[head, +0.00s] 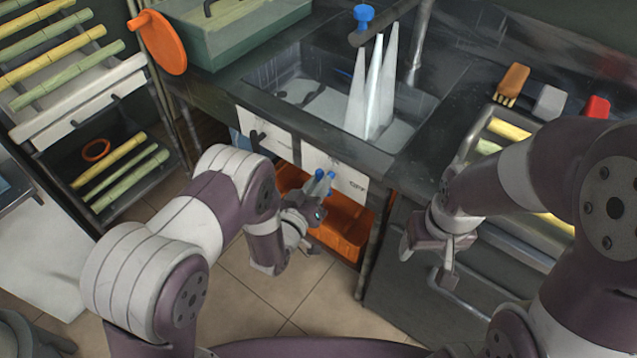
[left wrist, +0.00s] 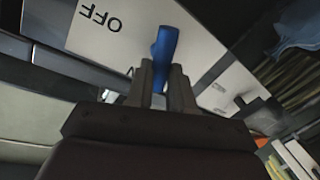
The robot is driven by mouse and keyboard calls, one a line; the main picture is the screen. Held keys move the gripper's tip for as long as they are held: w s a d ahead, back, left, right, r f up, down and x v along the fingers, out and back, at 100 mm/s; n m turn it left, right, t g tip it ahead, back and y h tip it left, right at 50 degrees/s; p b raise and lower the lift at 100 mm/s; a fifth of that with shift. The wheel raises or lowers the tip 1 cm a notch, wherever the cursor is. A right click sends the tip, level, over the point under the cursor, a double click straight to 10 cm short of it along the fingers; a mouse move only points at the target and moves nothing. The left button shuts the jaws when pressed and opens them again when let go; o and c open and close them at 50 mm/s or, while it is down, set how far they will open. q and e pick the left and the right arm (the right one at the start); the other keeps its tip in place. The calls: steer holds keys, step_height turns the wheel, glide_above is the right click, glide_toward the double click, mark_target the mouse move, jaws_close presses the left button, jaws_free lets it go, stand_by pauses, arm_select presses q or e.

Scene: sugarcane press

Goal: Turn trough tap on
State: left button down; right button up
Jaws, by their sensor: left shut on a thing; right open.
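The trough tap shows as a blue handle (left wrist: 165,48) on a white panel (left wrist: 215,40) in the left wrist view. The panel bears the letters OFF beside the handle. In the head view the white panel (head: 347,182) is on the counter front below the sink. My left gripper (head: 314,188) is at this panel, shut on the blue handle; its fingers (left wrist: 160,82) stand on both sides of it. The handle's lower part is hidden between the fingers. My right gripper (head: 427,256) is open and empty in front of the right cabinet.
A sink (head: 290,80) with tall pale pointed shapes (head: 375,85) lies above the panel, under a faucet with a blue knob (head: 364,14). An orange crate (head: 345,232) sits below. The tiled floor is clear.

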arm_select(q)
steer(key=shift+a+n, duration=0.1)
steer(key=shift+n, duration=0.7)
steer(key=c, duration=1)
jaws_free()
steer(key=p+v, duration=0.2)
steer(key=v, duration=1)
steer(key=shift+s+a, duration=0.25)
steer(key=shift+r, duration=0.15)
